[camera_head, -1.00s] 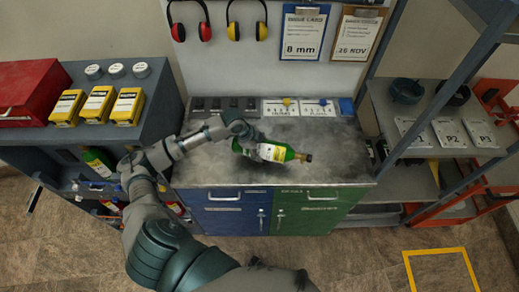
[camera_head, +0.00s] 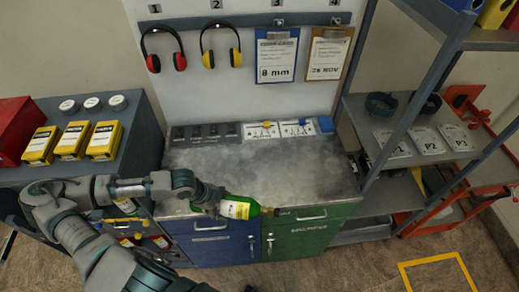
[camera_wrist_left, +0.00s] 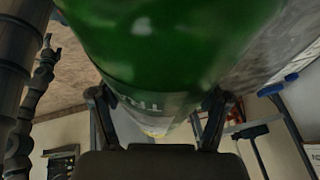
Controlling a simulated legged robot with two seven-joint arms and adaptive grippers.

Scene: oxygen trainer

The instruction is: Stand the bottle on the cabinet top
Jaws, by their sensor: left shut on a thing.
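The green bottle (camera_head: 240,207) with a yellow and white label is in my left gripper (camera_head: 213,202), which is shut on it. The bottle lies nearly level, its neck pointing right, at the front edge of the cabinet top in the head view. I cannot tell its exact height there. In the left wrist view the bottle (camera_wrist_left: 170,40) fills the upper middle, between the two fingers of the left gripper (camera_wrist_left: 160,112). The cabinet top (camera_head: 270,165) is grey, worn and mostly bare, above one blue and one green door. My right gripper is not in view.
A low row of dark blocks and white cards (camera_head: 278,130) stands along the back of the cabinet top. Ear defenders (camera_head: 220,48) hang above. A side bench with yellow boxes (camera_head: 72,141) is at left. A metal shelf rack (camera_head: 410,120) is at right.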

